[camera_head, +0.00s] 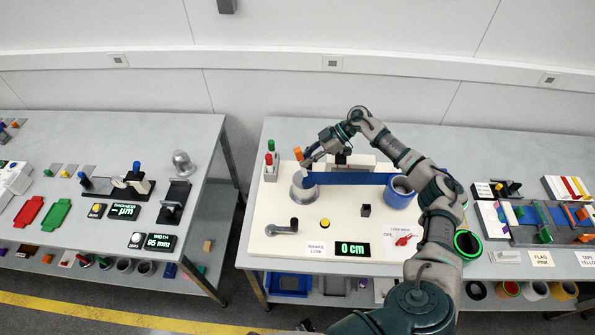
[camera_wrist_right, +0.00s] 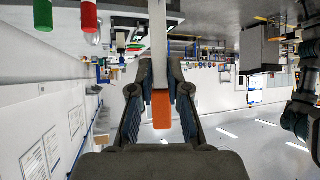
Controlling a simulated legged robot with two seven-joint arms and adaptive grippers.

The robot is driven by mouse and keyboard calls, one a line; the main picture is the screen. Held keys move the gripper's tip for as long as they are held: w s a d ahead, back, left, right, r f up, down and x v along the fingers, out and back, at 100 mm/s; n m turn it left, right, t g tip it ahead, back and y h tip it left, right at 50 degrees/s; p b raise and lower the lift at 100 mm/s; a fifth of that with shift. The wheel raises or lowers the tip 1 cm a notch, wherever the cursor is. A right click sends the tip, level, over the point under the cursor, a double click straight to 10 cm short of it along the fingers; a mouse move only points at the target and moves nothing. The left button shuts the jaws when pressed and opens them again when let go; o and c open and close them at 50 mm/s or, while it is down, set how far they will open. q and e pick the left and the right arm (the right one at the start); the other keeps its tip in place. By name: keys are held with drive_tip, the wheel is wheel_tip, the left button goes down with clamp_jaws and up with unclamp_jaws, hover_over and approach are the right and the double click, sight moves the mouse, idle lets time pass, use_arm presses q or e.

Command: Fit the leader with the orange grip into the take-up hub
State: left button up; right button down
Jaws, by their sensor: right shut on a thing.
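My right gripper (camera_head: 306,161) is shut on the orange grip (camera_head: 298,153), which stands upright over the take-up hub. The wrist view shows the orange grip (camera_wrist_right: 161,108) between the two fingers, with a pale strip (camera_wrist_right: 158,42) running up from it. The take-up hub (camera_head: 301,193) is a grey metal cylinder at the left of the cream board. A blue band (camera_head: 350,178) stretches from the hub to the blue reel (camera_head: 399,190) at the right. Its left end is at the hub's top; I cannot tell whether it sits in the hub. My left gripper is not seen.
On the board (camera_head: 262,225) are a dark crank (camera_head: 280,229), a yellow button (camera_head: 325,223) and a display (camera_head: 352,249) reading 0 cm. Red and green posts (camera_head: 270,160) stand behind the hub. My right arm crosses the board's right side. A gap separates the left table (camera_head: 120,130).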

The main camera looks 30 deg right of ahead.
drive_tip(key=shift+w+d+r+m+t+p, duration=0.7)
drive_tip(key=shift+w+d+m+t+p, duration=0.6)
drive_tip(key=shift+d+m+t, duration=1)
drive_tip(key=shift+y, duration=0.3)
drive_tip(key=f+b, duration=0.1)
drive_tip(key=f, duration=0.1)
drive_tip(key=a+f+b, duration=0.1)
drive_tip(key=f, duration=0.2)
drive_tip(key=shift+w+a, duration=0.1)
drive_tip(key=shift+w, duration=0.05)
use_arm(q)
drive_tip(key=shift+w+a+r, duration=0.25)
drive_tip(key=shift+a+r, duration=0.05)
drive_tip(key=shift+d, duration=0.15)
use_arm(e)
drive_tip(key=shift+d+f, duration=0.1)
drive_tip(key=shift+d, duration=0.25)
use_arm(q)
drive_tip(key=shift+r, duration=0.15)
use_arm(e)
drive_tip(key=shift+a, duration=0.3)
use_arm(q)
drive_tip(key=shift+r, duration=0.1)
